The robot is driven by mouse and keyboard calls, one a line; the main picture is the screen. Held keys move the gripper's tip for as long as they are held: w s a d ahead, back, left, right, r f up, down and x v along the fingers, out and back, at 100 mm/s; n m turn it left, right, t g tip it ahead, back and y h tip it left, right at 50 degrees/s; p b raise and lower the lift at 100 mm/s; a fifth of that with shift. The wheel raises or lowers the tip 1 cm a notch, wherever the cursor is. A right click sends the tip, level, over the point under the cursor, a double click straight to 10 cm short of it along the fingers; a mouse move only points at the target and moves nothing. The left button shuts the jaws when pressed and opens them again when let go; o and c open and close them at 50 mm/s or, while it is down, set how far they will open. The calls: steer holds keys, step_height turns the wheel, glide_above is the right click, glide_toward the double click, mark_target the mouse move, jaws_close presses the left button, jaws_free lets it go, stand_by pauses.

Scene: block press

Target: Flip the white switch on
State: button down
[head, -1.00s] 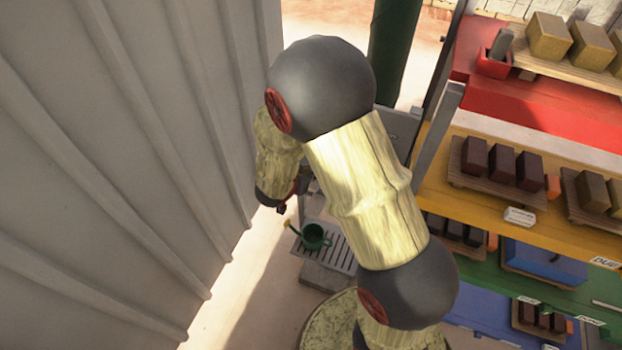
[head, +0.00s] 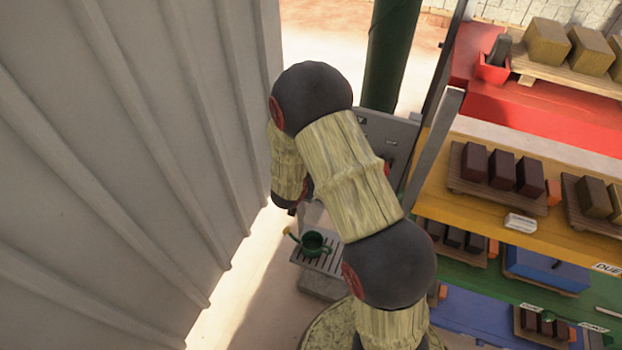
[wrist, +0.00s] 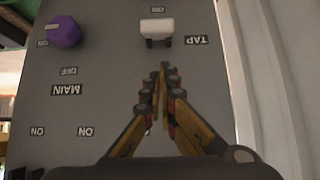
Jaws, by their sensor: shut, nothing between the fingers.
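In the wrist view, the white switch (wrist: 156,27) sits on a grey panel (wrist: 105,65), upper middle, beside a TAP label (wrist: 196,40). An ON label (wrist: 158,9) is just above it in the picture. My gripper (wrist: 165,70) is shut and empty, its fingertips just below the switch in the picture. I cannot tell whether they touch the panel. In the head view, part of a grey panel (head: 388,128) shows behind my arm; the switch and my fingers are hidden there.
A purple knob (wrist: 64,31) sits left of the switch, above a MAIN label (wrist: 67,90). A ribbed wall (head: 130,150) stands close left of my arm. A shelf rack (head: 470,205) with blocks is at right. A green watering can (head: 315,242) stands on a slatted stand below.

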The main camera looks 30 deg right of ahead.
steer(key=shift+s+a+f, duration=0.35)
steer(key=shift+a+f, duration=0.15)
steer(key=shift+f, duration=0.3)
steer(key=shift+s+f, duration=0.1)
steer(key=shift+f, duration=0.2)
steer(key=shift+a, duration=0.1)
steer(key=shift+f+b, duration=0.15)
steer(key=shift+b, duration=0.2)
steer(key=shift+s+a+f+b, duration=0.15)
steer(key=shift+a+b, duration=0.05)
steer(key=shift+b, duration=0.25)
